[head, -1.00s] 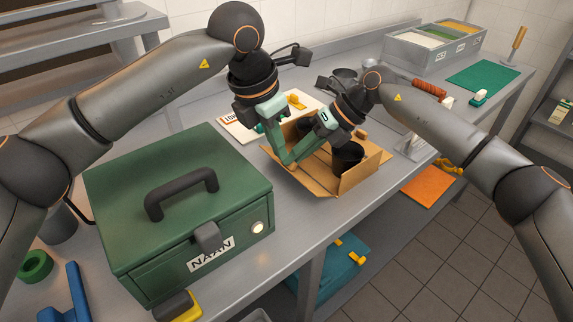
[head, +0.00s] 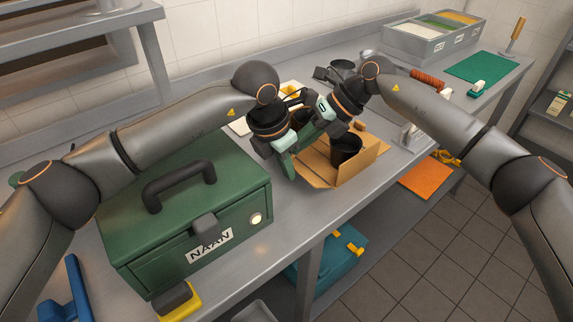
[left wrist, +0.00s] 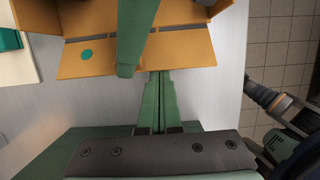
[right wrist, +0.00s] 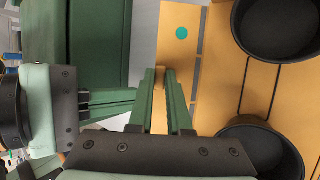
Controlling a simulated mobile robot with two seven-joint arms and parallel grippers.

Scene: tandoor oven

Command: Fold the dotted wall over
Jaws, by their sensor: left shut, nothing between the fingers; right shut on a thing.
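The cardboard box (head: 364,170) stands on the steel counter. Its dotted wall (left wrist: 110,60), a tan panel with a teal dot, lies folded outward in the left wrist view; it also shows in the right wrist view (right wrist: 180,55). In the head view the arms hide the dot. My left gripper (left wrist: 160,76) is shut and empty, its tips at the dotted wall's outer edge; I cannot tell whether they touch.
Dark cups stand in the box, one (head: 345,147) showing in the head view. The green NAAN oven box (head: 185,215) stands close on the left. An orange mat (head: 427,179) lies to the right. Bare counter lies in front of the box.

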